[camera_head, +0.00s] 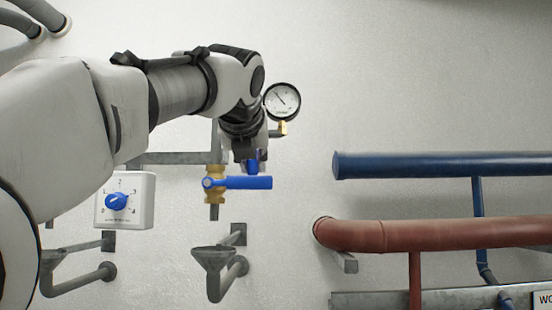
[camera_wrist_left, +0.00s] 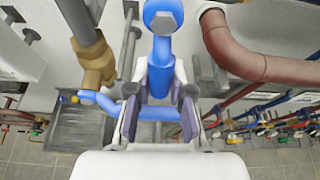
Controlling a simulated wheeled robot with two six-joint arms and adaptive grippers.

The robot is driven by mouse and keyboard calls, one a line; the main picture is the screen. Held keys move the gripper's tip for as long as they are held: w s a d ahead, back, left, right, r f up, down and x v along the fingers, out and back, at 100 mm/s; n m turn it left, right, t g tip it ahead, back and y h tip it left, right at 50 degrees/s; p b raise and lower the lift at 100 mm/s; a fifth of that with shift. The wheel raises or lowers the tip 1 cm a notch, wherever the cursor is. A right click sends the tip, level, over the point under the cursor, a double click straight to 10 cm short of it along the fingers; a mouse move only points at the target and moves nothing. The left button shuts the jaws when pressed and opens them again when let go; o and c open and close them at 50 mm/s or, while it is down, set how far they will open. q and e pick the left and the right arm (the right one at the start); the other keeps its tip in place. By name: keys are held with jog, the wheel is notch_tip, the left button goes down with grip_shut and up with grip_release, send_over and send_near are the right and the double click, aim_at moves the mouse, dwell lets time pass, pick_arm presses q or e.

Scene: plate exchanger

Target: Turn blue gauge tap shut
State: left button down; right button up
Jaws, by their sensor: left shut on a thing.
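The blue gauge tap's handle (camera_wrist_left: 163,50) stands between the fingers of my left gripper (camera_wrist_left: 161,82) in the left wrist view, its round hub beyond the fingertips. My left gripper is shut on this handle. In the head view, my left gripper (camera_head: 249,156) is below and left of the pressure gauge (camera_head: 282,101), and only a small blue part of the gauge tap (camera_head: 252,165) shows there. The rest is hidden by the gripper and by a longer blue lever. My right gripper is in neither view.
The longer blue lever (camera_head: 248,182) on a brass valve (camera_head: 221,197) lies level, close to my left fingers. A funnel drain (camera_head: 213,258) is below. A white dial box (camera_head: 139,213) is at left. Blue (camera_head: 440,165) and red-brown (camera_head: 430,235) pipes run at right.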

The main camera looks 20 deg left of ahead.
pick_arm(q)
jog(key=shift+s+a+m, duration=0.1)
jog(key=shift+a+m, duration=0.1)
jog(key=shift+m, duration=0.1)
jog(key=shift+y, duration=0.3)
jog(key=c, duration=1)
grip_release()
jog(key=shift+a, duration=0.1)
